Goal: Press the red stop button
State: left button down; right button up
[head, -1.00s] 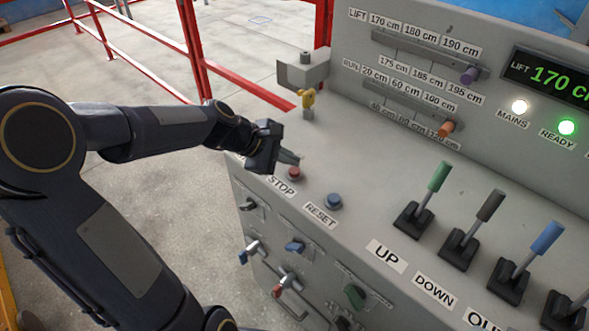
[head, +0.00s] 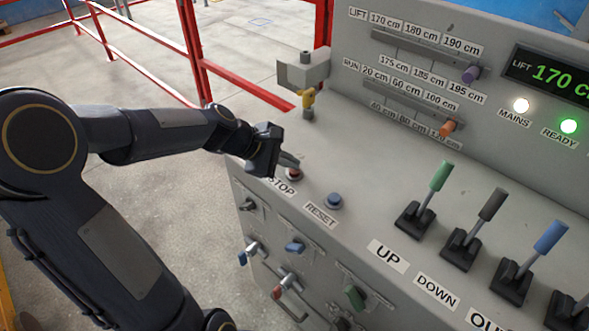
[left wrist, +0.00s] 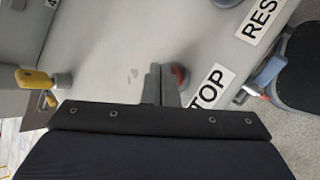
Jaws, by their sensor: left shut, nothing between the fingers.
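The red stop button (head: 293,174) sits on the sloping top of the grey control panel, just above its STOP label (head: 281,187). My left gripper (head: 293,163) is shut and empty, with its fingertips right at the button and partly covering it. In the left wrist view the shut fingers (left wrist: 162,84) point at the red button (left wrist: 179,75), which shows beside the fingertips. I cannot tell whether they touch it. My right gripper is not in view.
A blue reset button (head: 334,201) is close by on the right. A yellow-handled valve (head: 308,100) stands behind the gripper. Several levers, such as the green one (head: 440,176), stand to the right. Knobs line the front face.

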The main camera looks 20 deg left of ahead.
aim_at(290, 171)
pick_arm(q)
jog(key=shift+f, duration=0.3)
jog(key=shift+r, duration=0.15)
dwell(0.3)
jog(key=shift+r+p, duration=0.7)
jog(key=shift+r, duration=0.1)
notch_tip(290, 171, up, 5)
jog(key=p, duration=0.4)
jog(key=shift+p, duration=0.4)
